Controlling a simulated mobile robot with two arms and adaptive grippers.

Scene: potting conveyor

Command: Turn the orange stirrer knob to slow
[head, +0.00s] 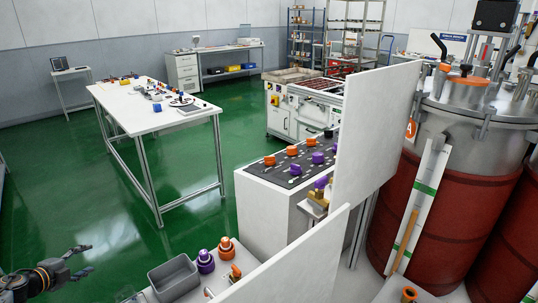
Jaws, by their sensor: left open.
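A control console (255,205) with a dark sloping top stands right of the middle in the head view. Several knobs sit on it in rows: orange ones, including a front-left orange knob (269,160), a middle orange knob (292,151) and a rear orange knob (310,142), and purple ones such as a purple knob (317,158). The labels are too small to read, so I cannot tell which orange knob is the stirrer's or its setting. My left gripper (88,259) is open and empty at the lower left, far from the console. My right gripper is out of view.
A white upright panel (372,130) hides part of the console's right side. A red-and-steel tank (440,215) stands at the right. A grey bin (174,281) lies in front, beside a purple fitting (205,262). A white table (140,110) stands back left, with open green floor around it.

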